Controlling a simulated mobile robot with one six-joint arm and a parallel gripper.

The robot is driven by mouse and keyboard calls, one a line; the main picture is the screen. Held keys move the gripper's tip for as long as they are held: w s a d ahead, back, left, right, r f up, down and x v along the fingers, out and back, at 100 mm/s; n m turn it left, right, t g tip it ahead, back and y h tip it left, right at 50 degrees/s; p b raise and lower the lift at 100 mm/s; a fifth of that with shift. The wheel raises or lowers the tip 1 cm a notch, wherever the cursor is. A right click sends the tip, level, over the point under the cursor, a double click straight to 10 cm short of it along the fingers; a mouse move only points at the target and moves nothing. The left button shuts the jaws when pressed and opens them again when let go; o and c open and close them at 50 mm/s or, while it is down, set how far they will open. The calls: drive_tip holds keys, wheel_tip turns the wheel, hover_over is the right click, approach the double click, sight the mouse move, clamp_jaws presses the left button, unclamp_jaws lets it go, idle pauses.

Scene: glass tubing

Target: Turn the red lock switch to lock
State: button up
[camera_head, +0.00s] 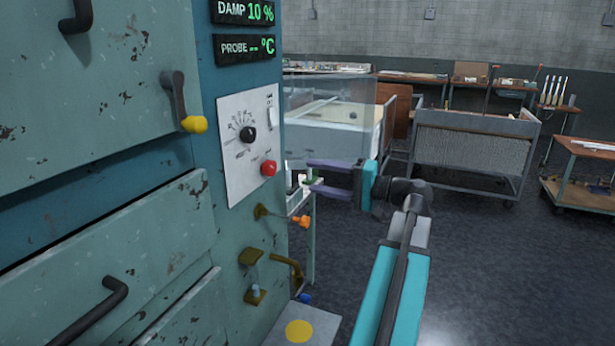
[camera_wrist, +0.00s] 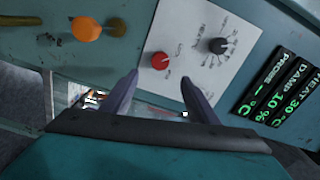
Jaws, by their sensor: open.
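The red lock switch (camera_head: 269,168) is a round red knob low on the white panel (camera_head: 240,130) on the side of the teal cabinet. It also shows in the wrist view (camera_wrist: 160,61), just beyond and between my fingertips. My gripper (camera_head: 313,176) is open and empty, to the right of the knob in the head view, with its purple fingers pointing toward the cabinet. In the wrist view my gripper (camera_wrist: 158,80) has a finger on either side of the knob's line, apart from it. The lettering by the knob is too small to read.
An orange-tipped lever (camera_head: 300,221) and a brass handle (camera_head: 288,265) stick out below. A yellow-ended handle (camera_head: 194,124) is at left. The floor at right is open.

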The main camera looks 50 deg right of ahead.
drive_tip(key=shift+v, duration=0.9)
drive_tip(key=shift+s, duration=0.1)
